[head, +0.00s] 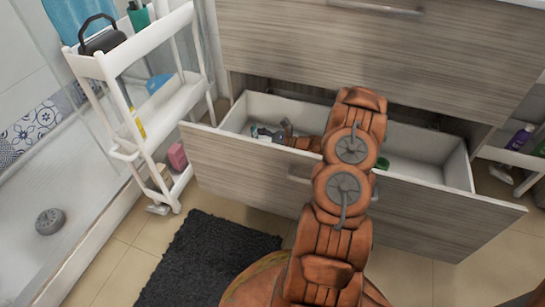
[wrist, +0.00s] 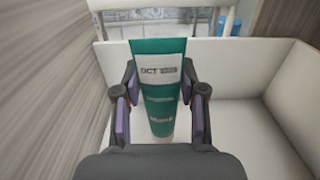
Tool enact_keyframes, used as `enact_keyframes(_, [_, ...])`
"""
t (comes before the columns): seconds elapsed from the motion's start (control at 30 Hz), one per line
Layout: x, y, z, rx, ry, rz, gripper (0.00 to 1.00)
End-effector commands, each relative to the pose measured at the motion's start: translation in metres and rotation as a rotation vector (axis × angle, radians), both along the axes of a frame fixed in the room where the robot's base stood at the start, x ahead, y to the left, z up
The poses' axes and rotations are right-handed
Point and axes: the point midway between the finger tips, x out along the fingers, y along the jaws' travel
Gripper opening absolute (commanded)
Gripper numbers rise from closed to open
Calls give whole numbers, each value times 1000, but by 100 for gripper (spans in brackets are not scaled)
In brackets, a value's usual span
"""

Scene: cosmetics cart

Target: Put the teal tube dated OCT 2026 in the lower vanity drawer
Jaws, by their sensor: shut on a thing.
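The teal tube (wrist: 160,75) is upright between my gripper's (wrist: 160,110) two fingers in the wrist view. Its pale label reads "OCT"; the rest is too blurred to read. My gripper is shut on it. The lower vanity drawer (head: 330,180) is pulled open, and my arm reaches over its front. In the head view my gripper (head: 265,133) is at the drawer's left part, inside or just above it; the tube is hard to make out there. White drawer walls (wrist: 240,65) surround the tube in the wrist view. Whether it touches the floor, I cannot tell.
A small green thing (head: 382,163) lies in the drawer, partly behind my arm. The upper drawer (head: 300,45) is shut above. A white cart (head: 150,105) with several items stands left, beside a dark mat (head: 205,260). A shelf with a purple bottle (head: 521,138) stands right.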

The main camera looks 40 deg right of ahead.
Motion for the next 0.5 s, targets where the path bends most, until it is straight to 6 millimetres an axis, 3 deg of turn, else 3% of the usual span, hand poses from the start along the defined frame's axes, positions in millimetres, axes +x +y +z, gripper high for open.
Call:
enact_keyframes(0.2, [-1, 1, -41, 2, 4, 1, 4])
enact_keyframes(0.5, [-1, 0, -66, 2, 2, -1, 4])
